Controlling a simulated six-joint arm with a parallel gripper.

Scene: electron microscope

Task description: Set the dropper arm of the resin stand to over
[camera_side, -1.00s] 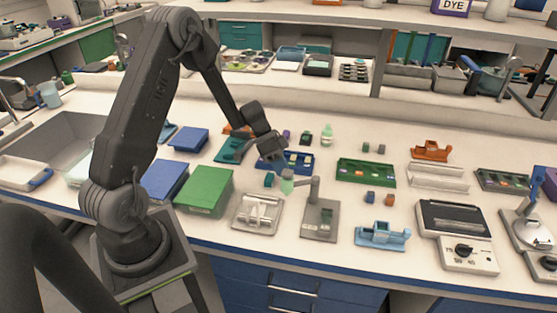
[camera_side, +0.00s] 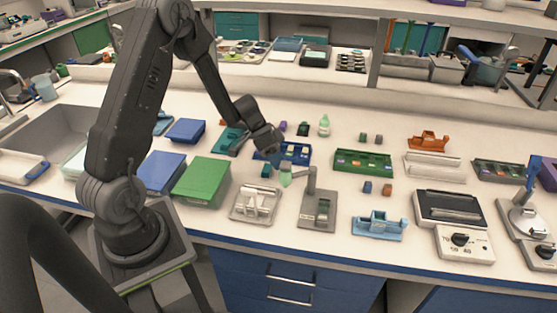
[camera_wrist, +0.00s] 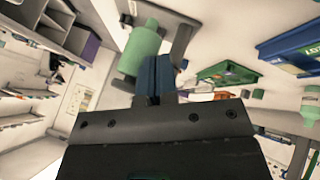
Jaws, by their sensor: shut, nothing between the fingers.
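The resin stand has a grey base plate (camera_side: 315,222) and an upright post. Its dropper arm (camera_side: 299,174) reaches out to the left of the plate and carries a pale green dropper (camera_side: 286,176), which hangs beside the plate, not above it. A small dark green piece (camera_side: 323,207) sits on the plate. My gripper (camera_side: 274,157) is close behind and left of the dropper. In the wrist view its dark blue fingers (camera_wrist: 155,76) are shut and empty. They are right beside the green dropper (camera_wrist: 142,47); I cannot tell whether they touch it.
A blue tray (camera_side: 298,153) lies behind my gripper. A metal fixture (camera_side: 255,204) stands left of the stand, and a light blue holder (camera_side: 379,226) stands to its right. Small blue and orange blocks (camera_side: 387,189) lie right of the stand. The bench's front strip is clear.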

